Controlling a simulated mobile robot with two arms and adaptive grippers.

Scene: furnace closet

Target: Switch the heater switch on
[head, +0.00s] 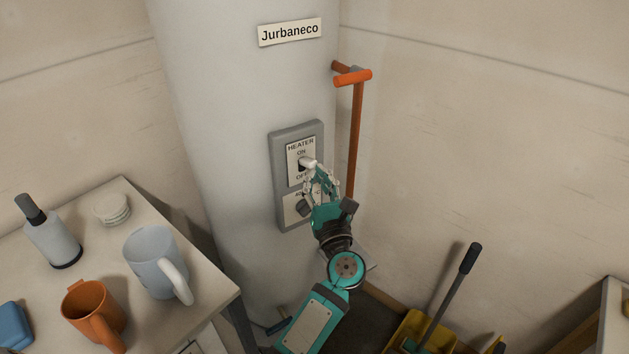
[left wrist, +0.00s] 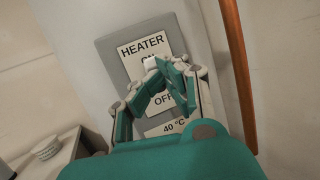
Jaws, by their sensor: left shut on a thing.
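A grey heater panel (head: 282,190) is mounted on the pale round column, with a white plate reading HEATER, ON and OFF. It also shows in the left wrist view (left wrist: 112,66). My right gripper is not in view.
A dark knob (head: 302,207) sits on the panel below the switch. An orange pipe with a handle (head: 354,78) runs beside the column on the right. A table (head: 205,285) with mugs and a bottle is at left. A yellow bucket (head: 411,330) stands at lower right.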

